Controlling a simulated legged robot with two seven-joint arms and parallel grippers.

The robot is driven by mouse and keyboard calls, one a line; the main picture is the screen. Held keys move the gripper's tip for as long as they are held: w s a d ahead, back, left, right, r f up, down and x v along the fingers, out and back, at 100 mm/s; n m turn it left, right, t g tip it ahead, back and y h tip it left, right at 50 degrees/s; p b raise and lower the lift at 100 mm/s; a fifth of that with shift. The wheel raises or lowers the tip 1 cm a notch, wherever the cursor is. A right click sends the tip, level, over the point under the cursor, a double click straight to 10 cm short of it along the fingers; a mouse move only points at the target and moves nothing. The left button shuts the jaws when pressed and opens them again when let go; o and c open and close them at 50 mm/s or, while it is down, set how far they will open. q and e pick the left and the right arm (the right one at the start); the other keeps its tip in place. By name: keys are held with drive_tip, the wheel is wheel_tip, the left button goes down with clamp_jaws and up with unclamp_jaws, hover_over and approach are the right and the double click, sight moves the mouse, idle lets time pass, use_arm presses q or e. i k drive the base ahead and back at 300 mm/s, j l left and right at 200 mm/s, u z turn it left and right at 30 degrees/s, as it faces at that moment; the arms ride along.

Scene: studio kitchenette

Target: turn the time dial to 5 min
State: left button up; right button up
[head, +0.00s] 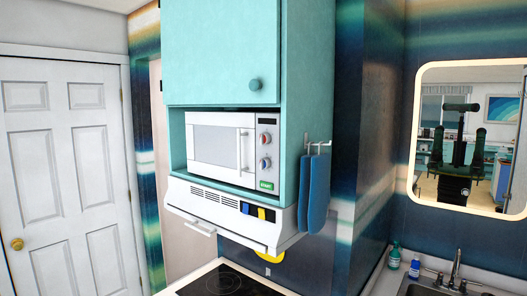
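A white microwave (213,145) sits in the teal cabinet's open niche, its door shut. Its control panel on the right side has a small dark display (267,121) on top. Below it are an upper dial (265,138) and a lower dial (265,163), both round with coloured faces. A green button (266,185) is at the bottom. The dial markings are too small to read, so I cannot tell which is the time dial or its setting. Neither of my grippers shows directly in the head view.
A range hood (225,210) is under the microwave, above a black cooktop (225,284). Blue oven mitts (314,195) hang on the cabinet's right side. A mirror (470,135) and a sink (430,289) are at right; a white door (68,160) is at left.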

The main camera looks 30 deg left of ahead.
sight(265, 163)
drive_tip(key=i+l, duration=0.15)
drive_tip(key=i, duration=0.2)
drive_tip(key=i+u, duration=0.1)
drive_tip(key=u, duration=0.3)
drive_tip(key=i+l+u, duration=0.15)
drive_tip(key=u, duration=0.25)
drive_tip(key=i+l+u, duration=0.1)
drive_tip(key=u, duration=0.3)
drive_tip(key=l+u, duration=0.15)
drive_tip(key=u, duration=0.3)
drive_tip(key=i, duration=0.05)
